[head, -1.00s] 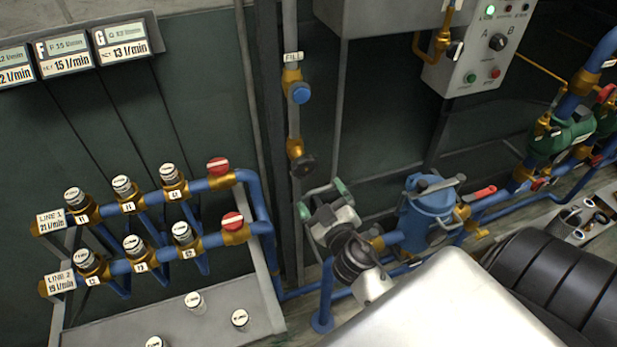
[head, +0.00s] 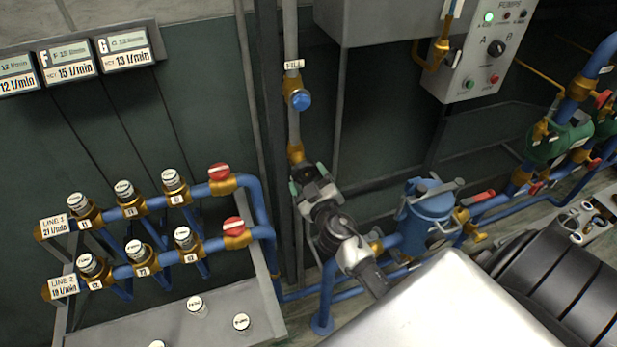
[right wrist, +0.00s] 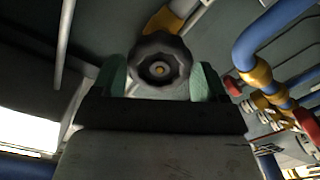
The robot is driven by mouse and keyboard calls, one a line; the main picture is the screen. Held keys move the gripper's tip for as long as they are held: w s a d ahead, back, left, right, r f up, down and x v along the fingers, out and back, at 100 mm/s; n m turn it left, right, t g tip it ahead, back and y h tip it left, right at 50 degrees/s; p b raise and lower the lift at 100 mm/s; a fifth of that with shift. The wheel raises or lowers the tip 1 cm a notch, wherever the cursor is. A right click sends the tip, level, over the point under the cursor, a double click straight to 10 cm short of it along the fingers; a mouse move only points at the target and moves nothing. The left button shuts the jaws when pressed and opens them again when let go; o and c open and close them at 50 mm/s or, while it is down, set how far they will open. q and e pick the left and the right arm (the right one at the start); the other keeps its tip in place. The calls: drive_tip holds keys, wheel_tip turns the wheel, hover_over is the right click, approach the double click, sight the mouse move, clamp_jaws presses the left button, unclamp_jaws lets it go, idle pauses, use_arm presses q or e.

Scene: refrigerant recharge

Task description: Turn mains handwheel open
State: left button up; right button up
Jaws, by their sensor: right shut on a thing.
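The dark, lobed handwheel (right wrist: 160,58) shows in the right wrist view, between the two green-tipped fingers of my right gripper (right wrist: 160,78). A brass fitting (right wrist: 165,20) is behind it. In the head view, my right gripper (head: 308,181) is at the lower brass valve (head: 296,153) of the vertical pipe labelled FILL (head: 293,64). The gripper is shut on the handwheel and mostly hides it there. How far the wheel is turned cannot be told. My left gripper is not in view.
Above on the same pipe is a blue knob (head: 301,100). A blue strainer-like housing (head: 430,205) stands right of my arm. A rack of valves with two red-capped knobs (head: 219,172) is to the left. A pump control box (head: 478,60) hangs at upper right.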

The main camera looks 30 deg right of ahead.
drive_tip(key=n, duration=0.4)
drive_tip(key=shift+n, duration=0.4)
drive_tip(key=n, duration=0.4)
drive_tip(key=shift+n+p, duration=0.35)
drive_tip(key=shift+n, duration=0.05)
drive_tip(key=n, duration=0.3)
drive_tip(key=shift+p, duration=0.35)
drive_tip(key=shift+n, duration=0.9)
